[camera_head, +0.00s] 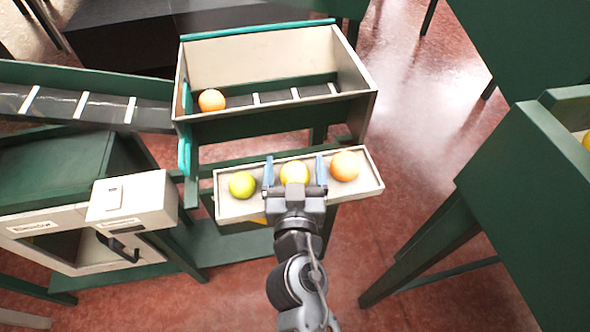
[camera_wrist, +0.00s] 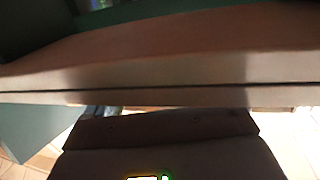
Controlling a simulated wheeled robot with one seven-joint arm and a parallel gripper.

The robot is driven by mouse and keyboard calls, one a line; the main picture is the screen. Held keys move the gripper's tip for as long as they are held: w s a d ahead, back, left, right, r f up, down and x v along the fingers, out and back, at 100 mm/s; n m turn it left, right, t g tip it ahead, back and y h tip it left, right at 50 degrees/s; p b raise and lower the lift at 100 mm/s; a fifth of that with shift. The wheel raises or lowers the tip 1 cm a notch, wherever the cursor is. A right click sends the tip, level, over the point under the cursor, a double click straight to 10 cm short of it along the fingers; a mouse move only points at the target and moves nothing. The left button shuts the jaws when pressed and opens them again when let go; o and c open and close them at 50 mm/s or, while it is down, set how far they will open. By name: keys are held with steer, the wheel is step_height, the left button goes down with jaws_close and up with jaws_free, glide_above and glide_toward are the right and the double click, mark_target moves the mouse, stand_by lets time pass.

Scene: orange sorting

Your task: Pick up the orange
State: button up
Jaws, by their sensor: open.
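An orange (camera_head: 345,165) sits at the right end of a shallow beige tray (camera_head: 229,209) in the head view. A yellow fruit (camera_head: 295,172) is in the middle of the tray and a yellow-green fruit (camera_head: 242,185) is at its left. Another orange (camera_head: 211,100) lies in the upper box (camera_head: 255,55). My gripper (camera_head: 294,167) is open over the tray. Its two blue fingers show on either side of the yellow fruit; contact cannot be told. The right finger is just left of the orange in the tray. The wrist view shows no fruit.
A conveyor (camera_head: 60,104) runs at the left. A white control box (camera_head: 132,200) stands below it. A dark green bin (camera_head: 500,170) stands at the right. In the wrist view, a long pale edge (camera_wrist: 160,72) crosses close to the camera.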

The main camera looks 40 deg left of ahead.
steer(key=shift+w+a, duration=0.45)
steer(key=shift+w, duration=0.15)
steer(key=shift+c, duration=0.2)
steer(key=c, duration=1.1)
